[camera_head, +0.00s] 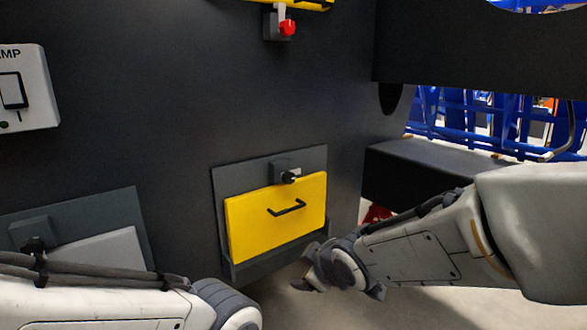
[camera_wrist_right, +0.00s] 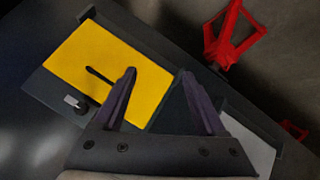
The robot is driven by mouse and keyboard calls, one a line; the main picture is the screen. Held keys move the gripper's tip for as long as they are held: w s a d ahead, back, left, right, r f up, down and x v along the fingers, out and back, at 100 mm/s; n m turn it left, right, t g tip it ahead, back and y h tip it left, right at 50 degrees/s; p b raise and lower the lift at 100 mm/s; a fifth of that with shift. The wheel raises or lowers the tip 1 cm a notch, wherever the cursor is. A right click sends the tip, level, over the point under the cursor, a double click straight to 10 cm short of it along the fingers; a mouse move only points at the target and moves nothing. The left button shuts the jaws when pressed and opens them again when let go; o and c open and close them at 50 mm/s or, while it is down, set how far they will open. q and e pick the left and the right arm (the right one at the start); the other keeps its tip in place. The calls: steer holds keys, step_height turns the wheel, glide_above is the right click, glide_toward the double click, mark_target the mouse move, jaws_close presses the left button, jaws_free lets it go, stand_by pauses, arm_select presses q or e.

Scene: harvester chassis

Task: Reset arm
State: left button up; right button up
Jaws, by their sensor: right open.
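My right arm comes in from the right in the head view, with its gripper end (camera_head: 318,277) low beside the lower right corner of a yellow panel (camera_head: 262,228). In the right wrist view my right gripper (camera_wrist_right: 158,74) is open, its two dark fingers apart with nothing between them. The yellow panel (camera_wrist_right: 112,70), with its black handle, lies beyond the fingers there. One finger overlaps the panel in the picture; I cannot tell whether it touches. My left arm (camera_head: 110,305) crosses the lower left of the head view, and its gripper is not seen.
A black latch (camera_head: 287,173) sits above the yellow panel on the dark chassis wall. A white switch box (camera_head: 28,88) is at the left, and a red knob (camera_head: 287,27) at the top. A red stand (camera_wrist_right: 228,38) shows in the wrist view. Blue racks (camera_head: 470,122) stand behind at right.

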steer(key=s+d+f+m+g+h+p, duration=0.15)
steer(key=s+g, duration=0.25)
steer(key=s, duration=0.8)
steer(key=s+f+m+g+h, duration=0.1)
steer(key=s+f+m+g, duration=0.25)
steer(key=s, duration=0.95)
step_height(320, 180, up, 38)
steer(key=g+p, duration=0.1)
steer(key=p, duration=3.6)
steer(key=shift+s+r+p, duration=0.2)
steer(key=shift+s+p, duration=0.05)
steer(key=shift+p, duration=0.1)
